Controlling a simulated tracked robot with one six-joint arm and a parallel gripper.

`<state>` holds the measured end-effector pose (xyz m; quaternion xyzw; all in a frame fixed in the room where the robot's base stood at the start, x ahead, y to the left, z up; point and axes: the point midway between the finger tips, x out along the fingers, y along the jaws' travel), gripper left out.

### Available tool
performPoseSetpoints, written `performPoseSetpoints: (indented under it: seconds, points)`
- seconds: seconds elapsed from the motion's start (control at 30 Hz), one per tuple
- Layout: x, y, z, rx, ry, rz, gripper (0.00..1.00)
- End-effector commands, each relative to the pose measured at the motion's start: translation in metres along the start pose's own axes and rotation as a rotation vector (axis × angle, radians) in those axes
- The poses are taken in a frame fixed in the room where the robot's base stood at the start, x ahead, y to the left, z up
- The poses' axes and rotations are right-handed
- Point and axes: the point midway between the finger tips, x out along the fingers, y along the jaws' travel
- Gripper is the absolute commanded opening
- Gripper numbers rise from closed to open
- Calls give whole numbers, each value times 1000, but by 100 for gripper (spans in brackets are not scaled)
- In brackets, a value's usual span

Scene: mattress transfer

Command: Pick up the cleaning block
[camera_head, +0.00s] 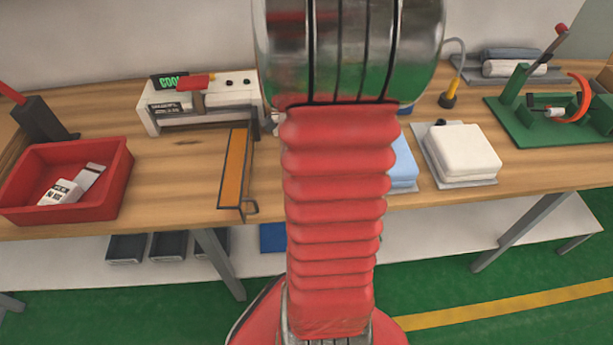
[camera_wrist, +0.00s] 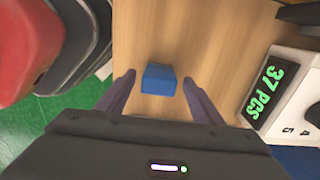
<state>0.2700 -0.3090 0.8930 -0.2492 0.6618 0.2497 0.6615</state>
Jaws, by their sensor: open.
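A small blue block (camera_wrist: 160,80), which fits the cleaning block, lies on the wooden bench top (camera_wrist: 205,40) in the wrist view. My gripper (camera_wrist: 158,76) is open, with one dark finger to the left of the block and one to its right. Gaps show between the fingers and the block, and nothing is held. How high the fingers are above the wood is hard to tell. In the head view my red arm covers the middle of the bench, and neither the gripper nor this block can be made out.
A white device with a green "37 PCS" display (camera_wrist: 265,92) stands close right in the wrist view. In the head view, a red bin (camera_head: 112,180) is left, an orange-topped bar (camera_head: 235,165) near the front edge, a white pad (camera_head: 463,150) and green fixture (camera_head: 520,115) right.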

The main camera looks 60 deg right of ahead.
Motion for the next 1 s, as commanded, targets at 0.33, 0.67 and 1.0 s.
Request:
performPoseSetpoints:
  seconds: [0.33, 0.67, 1.0]
  points:
    - [36, 2, 0, 0, 0, 0, 61]
    - [37, 2, 0, 0, 0, -1, 61]
    - [37, 2, 0, 0, 0, -1, 52]
